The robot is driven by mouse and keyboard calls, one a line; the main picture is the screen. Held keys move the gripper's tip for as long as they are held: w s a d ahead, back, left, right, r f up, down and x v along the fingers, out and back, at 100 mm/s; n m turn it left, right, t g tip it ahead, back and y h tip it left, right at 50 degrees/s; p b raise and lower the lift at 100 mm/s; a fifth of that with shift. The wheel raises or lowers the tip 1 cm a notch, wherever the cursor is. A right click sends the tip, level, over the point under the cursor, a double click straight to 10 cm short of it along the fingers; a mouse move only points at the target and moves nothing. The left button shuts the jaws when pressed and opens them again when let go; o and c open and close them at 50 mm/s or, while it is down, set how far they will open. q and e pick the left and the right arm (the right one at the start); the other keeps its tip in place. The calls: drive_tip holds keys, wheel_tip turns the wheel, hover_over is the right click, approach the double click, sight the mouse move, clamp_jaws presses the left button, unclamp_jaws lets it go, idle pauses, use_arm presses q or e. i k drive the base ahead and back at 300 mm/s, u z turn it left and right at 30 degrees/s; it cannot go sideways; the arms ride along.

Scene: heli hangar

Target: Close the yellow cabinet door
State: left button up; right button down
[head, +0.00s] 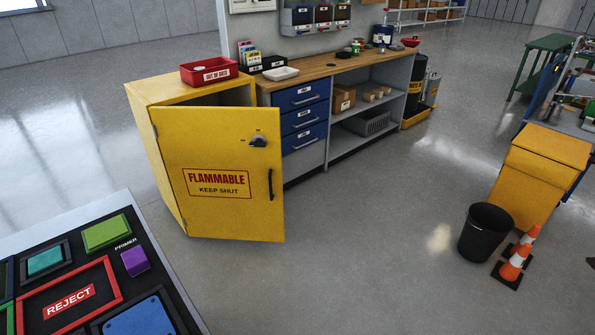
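The yellow cabinet (165,140) stands at the left end of a workbench. Its yellow door (218,215) is ajar, hinged on the left, with its right edge swung out toward me. The door carries a red-framed "FLAMMABLE KEEP SHUT" label (217,184), a dark vertical handle (270,185) near its right edge and a round lock (259,141) above that. A dark gap shows above the door's top edge; the rest of the inside is hidden behind the door. Neither of my grippers is in the head view.
A red "OUT OF DATE" tray (209,72) sits on the cabinet top. A table with a "REJECT" panel (69,300) fills the lower left. The floor before the door is clear.

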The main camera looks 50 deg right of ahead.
sight(225, 187)
drive_tip(key=z, duration=1.8)
drive_tip(key=i, duration=1.4)
drive_tip(key=u, duration=0.55)
drive_tip(key=i, duration=0.9)
drive_tip(key=u, duration=0.95)
